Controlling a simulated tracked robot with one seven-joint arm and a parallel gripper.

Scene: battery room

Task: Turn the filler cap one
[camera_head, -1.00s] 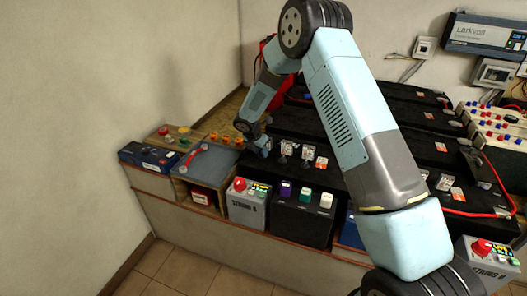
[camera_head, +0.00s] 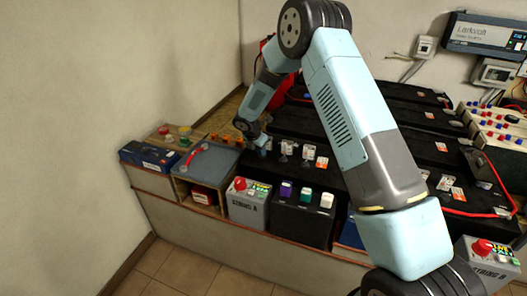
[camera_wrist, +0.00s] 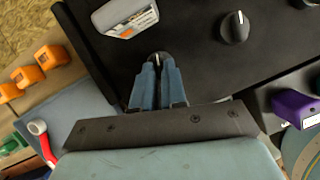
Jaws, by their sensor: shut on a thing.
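In the wrist view my gripper (camera_wrist: 158,80) has its two blue fingers close together over the black battery top (camera_wrist: 185,30). The fingertips are shut on a small dark filler cap (camera_wrist: 158,57), mostly hidden between them; a bit of it shows at the tips. A second black round cap (camera_wrist: 234,28) with a white pointer line stands on the same battery top to the right, clear of the fingers. In the head view my gripper (camera_head: 262,145) is small at the near left corner of the black batteries, and the cap it holds cannot be made out.
A white labelled block (camera_wrist: 125,17) stands close beyond the fingers. A purple cap (camera_wrist: 297,108) lies to the right, orange pieces (camera_wrist: 27,76) to the left. In the head view a grey tray with a red-handled tool (camera_head: 208,160) and a STRING A box (camera_head: 248,206) stand nearby.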

